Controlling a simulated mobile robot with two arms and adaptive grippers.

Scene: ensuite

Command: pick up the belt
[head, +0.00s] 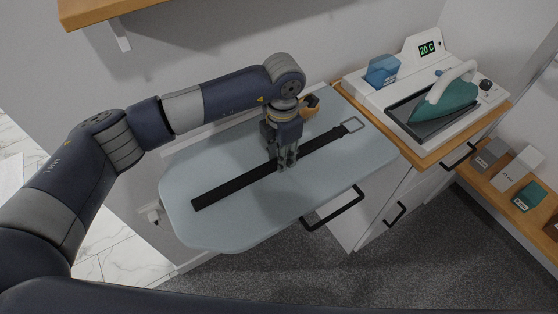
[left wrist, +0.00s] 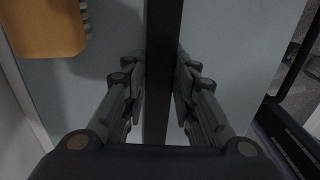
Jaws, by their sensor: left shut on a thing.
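The black belt (head: 237,184) lies stretched out on the pale blue ironing board (head: 215,219). Its square metal buckle (head: 353,125) is at the far right end. My left gripper (head: 287,165) points down over the middle of the belt and is shut on it. In the left wrist view the belt (left wrist: 160,60) runs straight between the two fingers of the left gripper (left wrist: 160,95). The belt looks flat on the board, and the fingertips partly hide it. My right gripper does not show in either view.
A teal iron (head: 446,98) rests on a white station at the back right, with a blue container (head: 382,70) beside it. A wooden shelf (head: 88,12) overhangs the upper left. An orange object (head: 309,108) is behind the gripper.

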